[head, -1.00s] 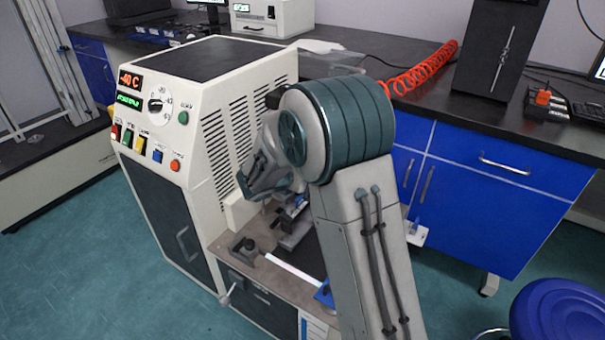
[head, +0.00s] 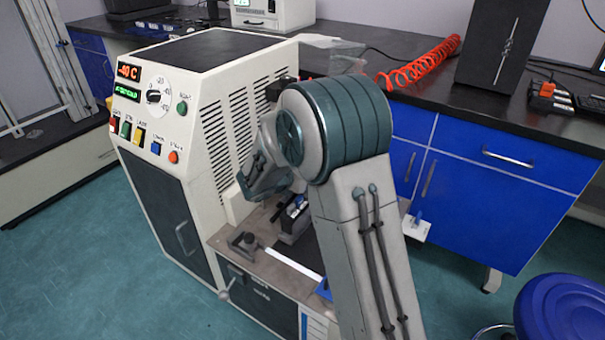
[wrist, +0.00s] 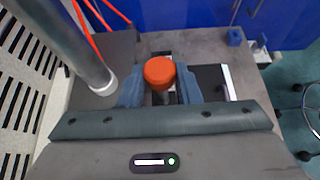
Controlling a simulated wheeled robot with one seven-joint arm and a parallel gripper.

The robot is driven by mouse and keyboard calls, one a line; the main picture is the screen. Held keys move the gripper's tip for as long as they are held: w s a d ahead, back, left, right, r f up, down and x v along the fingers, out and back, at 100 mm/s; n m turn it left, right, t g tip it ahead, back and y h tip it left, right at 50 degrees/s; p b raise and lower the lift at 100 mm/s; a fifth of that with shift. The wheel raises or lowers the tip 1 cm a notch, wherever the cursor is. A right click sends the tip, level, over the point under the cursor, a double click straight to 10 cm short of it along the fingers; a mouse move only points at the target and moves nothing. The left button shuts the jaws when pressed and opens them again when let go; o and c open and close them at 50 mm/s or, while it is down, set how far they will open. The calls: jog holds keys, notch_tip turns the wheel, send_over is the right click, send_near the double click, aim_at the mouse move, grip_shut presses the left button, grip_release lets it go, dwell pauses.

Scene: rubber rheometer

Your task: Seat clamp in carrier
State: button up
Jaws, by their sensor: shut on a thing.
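My gripper (wrist: 161,90) shows in the wrist view with a blue-grey finger on each side of a round orange-red knob (wrist: 160,72), and it is shut on this part. I take the knob to be the top of the clamp; its lower part is mostly hidden by the fingers and the gripper body. In the head view my arm covers most of the work area and the fingers cannot be made out clearly. A dark fixture (head: 293,222) shows beside the arm there. I cannot tell which part is the carrier, or whether the clamp touches it.
The cream machine (head: 215,110) with its vented side stands close at the left of the arm. Its bench top (head: 232,238) carries a dark bracket (head: 243,242) and a white bar (head: 293,263). In the wrist view a grey metal column (wrist: 75,40) rises close to the left finger.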

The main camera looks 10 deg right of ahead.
jog(key=shift+f+b, duration=0.95)
jog(key=shift+f, duration=0.2)
jog(key=o, duration=1.1)
jog(key=shift+c, duration=0.2)
jog(key=p+v, duration=0.4)
jog(key=v, duration=0.9)
jog(key=shift+s+a, duration=0.3)
jog(key=shift+r, duration=0.15)
